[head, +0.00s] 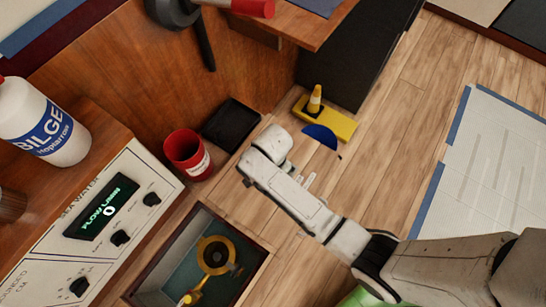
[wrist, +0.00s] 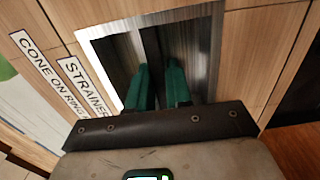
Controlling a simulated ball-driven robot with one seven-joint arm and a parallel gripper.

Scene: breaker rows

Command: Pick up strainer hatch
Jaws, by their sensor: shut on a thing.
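The strainer hatch (wrist: 193,48) appears in the wrist view as a brushed-metal square with a dark upright bar (wrist: 152,45) in its middle. A label beside it starts with "STRAINER" (wrist: 85,85). My gripper (wrist: 158,68) has its green fingers on either side of the bar and is shut on it. Where the fingers touch the bar is partly hidden. In the head view my white wrist (head: 265,160) covers the fingers, and I cannot make out the hatch there.
An open floor pit (head: 240,258) holds a yellow ring fitting (head: 216,254). A red bucket (head: 187,155), a black tray (head: 231,125) and a yellow plate with a cone (head: 315,99) stand nearby. A control panel (head: 95,225) is at left. A taped white sheet (head: 495,165) lies right.

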